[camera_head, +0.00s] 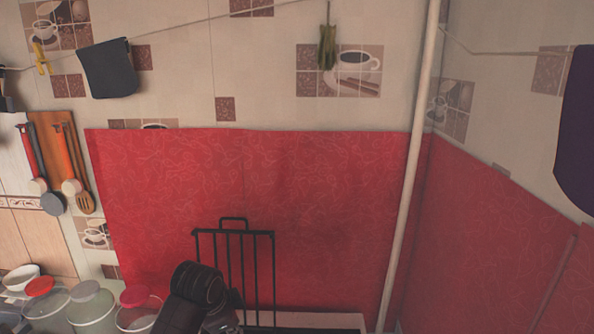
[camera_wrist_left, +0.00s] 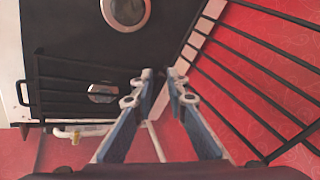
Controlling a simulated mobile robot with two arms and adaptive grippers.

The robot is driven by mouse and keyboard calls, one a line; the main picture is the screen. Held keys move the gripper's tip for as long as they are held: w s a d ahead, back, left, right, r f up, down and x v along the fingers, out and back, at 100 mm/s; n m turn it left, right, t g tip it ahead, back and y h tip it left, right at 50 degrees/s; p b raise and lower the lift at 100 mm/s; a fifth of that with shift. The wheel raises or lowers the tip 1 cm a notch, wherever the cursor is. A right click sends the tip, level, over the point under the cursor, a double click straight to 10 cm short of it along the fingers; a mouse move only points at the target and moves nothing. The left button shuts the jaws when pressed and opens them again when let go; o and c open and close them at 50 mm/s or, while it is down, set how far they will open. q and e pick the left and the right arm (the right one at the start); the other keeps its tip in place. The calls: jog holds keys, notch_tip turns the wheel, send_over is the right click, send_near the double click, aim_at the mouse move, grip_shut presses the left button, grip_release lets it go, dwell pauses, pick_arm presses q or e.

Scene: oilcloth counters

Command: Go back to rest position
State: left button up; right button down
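My left gripper (camera_wrist_left: 160,78) shows in the left wrist view. Its two blue-padded fingers stand apart with nothing between them. Black rack bars (camera_wrist_left: 260,75) lie to its right, and a dark panel (camera_wrist_left: 85,50) with round, pale-rimmed fittings lies to its left. In the head view, a black arm link of mine comes up at the lower middle, in front of the black rack (camera_head: 258,262). No fingertips show there. My right gripper is in neither view.
Jars with lids (camera_head: 134,295) and a white bowl (camera_head: 22,277) stand at the lower left. Utensils (camera_head: 75,170) hang on the left wall. A pale vertical pipe (camera_head: 408,190) runs beside the corner. Red oilcloth (camera_head: 330,190) covers the wall. A dark cloth (camera_head: 578,140) hangs at right.

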pick_arm(q)
jog(key=s+a+f+n+g, duration=0.1)
jog(key=s+f+n, duration=0.2)
jog(key=s+f, duration=0.5)
jog(key=s+f+n, duration=0.3)
jog(key=s+f, duration=0.1)
jog(key=s, duration=0.7)
jog(key=s+a+n, duration=0.2)
jog(key=s+n, duration=0.1)
jog(key=s, duration=0.6)
jog(key=s+a+n, duration=0.2)
jog(key=s, duration=0.7)
notch_tip(320, 180, down, 34)
jog(key=s+g+b, duration=0.2)
jog(key=b, duration=0.6)
jog(key=s+a+f+b, duration=0.1)
jog(key=s+f+b, duration=0.2)
jog(key=s+f, duration=0.5)
jog(key=s+a+f+g+y+b, duration=0.1)
jog(key=s+a+f+b, duration=0.1)
jog(key=s+f, duration=0.6)
notch_tip(320, 180, down, 6)
jog(key=shift+s+f+b, duration=0.2)
jog(key=shift+s+b, duration=0.15)
jog(key=shift+b, duration=0.4)
